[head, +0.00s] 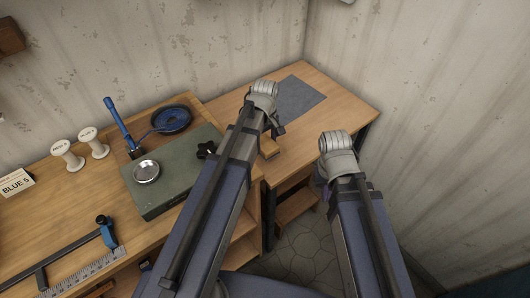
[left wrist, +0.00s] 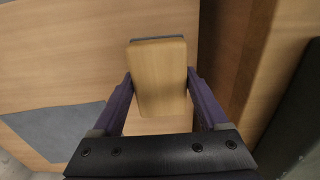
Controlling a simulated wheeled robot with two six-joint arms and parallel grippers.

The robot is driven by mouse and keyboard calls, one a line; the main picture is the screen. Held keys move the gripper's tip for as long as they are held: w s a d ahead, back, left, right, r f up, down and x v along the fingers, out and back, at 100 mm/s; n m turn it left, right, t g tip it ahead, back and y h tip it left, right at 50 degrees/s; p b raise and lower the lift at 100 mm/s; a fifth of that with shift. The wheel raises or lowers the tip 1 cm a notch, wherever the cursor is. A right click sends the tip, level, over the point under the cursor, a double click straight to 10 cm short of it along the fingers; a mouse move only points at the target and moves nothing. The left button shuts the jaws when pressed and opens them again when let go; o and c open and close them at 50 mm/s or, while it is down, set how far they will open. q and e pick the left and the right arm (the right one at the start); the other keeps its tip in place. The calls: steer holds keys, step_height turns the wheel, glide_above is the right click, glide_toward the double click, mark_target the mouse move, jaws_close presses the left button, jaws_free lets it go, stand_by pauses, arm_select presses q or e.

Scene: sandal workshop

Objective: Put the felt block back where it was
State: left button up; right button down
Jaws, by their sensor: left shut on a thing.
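The felt block (left wrist: 160,85) is a pale wooden block with a thin grey layer along its far edge. In the left wrist view it sits between the two purple fingers of my left gripper (left wrist: 160,88), which touch its sides. In the head view a small part of the block (head: 269,148) shows beside my left forearm, over the right-hand table; the fingers there are mostly hidden. I cannot tell if the block touches the tabletop. My right wrist is right of the table, and the fingers of my right gripper (head: 321,176) are largely hidden behind it.
A grey mat (head: 300,98) lies on the right-hand table (head: 345,92). The left bench holds a green box (head: 170,186) with a metal dish (head: 146,172), a blue pan (head: 172,119), two white spools (head: 67,155), a sign (head: 17,184) and a ruler tool (head: 85,272).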

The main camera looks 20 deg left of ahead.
mark_target(265, 150)
arm_select(q)
steer(key=shift+f+b, duration=1.7)
steer(key=shift+f, duration=0.15)
steer(key=shift+f, duration=0.15)
steer(key=o, duration=1.2)
step_height(265, 150, up, 12)
steer(key=p, duration=1.2)
steer(key=shift+r, duration=0.25)
steer(key=s+d+m+y, duration=0.1)
steer(key=s+d+m, duration=0.9)
steer(key=s+m, duration=0.4)
steer(key=shift+s+d, duration=0.15)
steer(key=shift+d, duration=0.1)
